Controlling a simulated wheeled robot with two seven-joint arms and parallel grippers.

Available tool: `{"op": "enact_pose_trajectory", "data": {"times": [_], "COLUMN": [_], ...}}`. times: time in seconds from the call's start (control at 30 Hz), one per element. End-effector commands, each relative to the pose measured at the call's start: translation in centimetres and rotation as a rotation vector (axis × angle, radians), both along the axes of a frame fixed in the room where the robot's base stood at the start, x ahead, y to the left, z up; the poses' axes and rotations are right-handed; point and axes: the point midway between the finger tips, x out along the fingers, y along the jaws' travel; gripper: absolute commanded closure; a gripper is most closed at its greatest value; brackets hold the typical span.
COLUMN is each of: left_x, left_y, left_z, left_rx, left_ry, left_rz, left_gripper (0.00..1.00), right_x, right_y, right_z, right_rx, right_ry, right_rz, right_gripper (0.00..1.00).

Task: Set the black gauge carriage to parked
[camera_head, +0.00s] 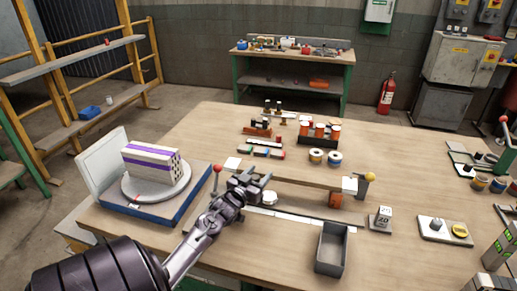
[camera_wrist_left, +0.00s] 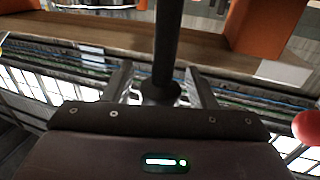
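My left gripper (camera_head: 258,184) reaches over the long gauge fixture at the table's middle. In the left wrist view its two fingers (camera_wrist_left: 163,88) stand apart, with a black upright post (camera_wrist_left: 167,45) between them and visible gaps on both sides. The post appears to belong to the black gauge carriage; in the head view my gripper hides most of that spot. A pale round disc (camera_head: 269,198) shows just beside the gripper, above a light metal rail (camera_head: 310,216). My right gripper is not in view.
A red-knobbed lever (camera_head: 217,169) stands left of the gripper and a yellow-knobbed lever (camera_head: 370,177) at the fixture's right end. A grey open bin (camera_head: 331,262) sits in front. A 20-marked block (camera_head: 381,219) is right.

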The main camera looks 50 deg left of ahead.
Motion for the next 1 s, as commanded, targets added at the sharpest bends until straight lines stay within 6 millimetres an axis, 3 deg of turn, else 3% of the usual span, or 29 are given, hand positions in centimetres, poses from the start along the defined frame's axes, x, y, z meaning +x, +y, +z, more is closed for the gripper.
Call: {"op": "enact_pose_trajectory", "data": {"times": [0.33, 0.7, 1.0], "left_x": [-0.6, -6.1, -7.5], "left_y": [-0.2, -1.8, -2.2], "left_z": [-0.1, -0.3, 0.0], "left_rx": [-0.001, -0.002, 0.0], "left_ry": [0.002, 0.003, 0.001], "left_rz": [0.0, 0.0, 0.0], "left_gripper": [0.48, 0.48, 0.48], "right_x": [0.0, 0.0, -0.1], "right_y": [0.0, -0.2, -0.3], "right_z": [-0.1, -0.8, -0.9], "right_rx": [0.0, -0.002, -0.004], "right_ry": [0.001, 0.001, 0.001], "right_rz": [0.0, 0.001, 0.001], "right_gripper": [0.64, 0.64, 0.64]}}
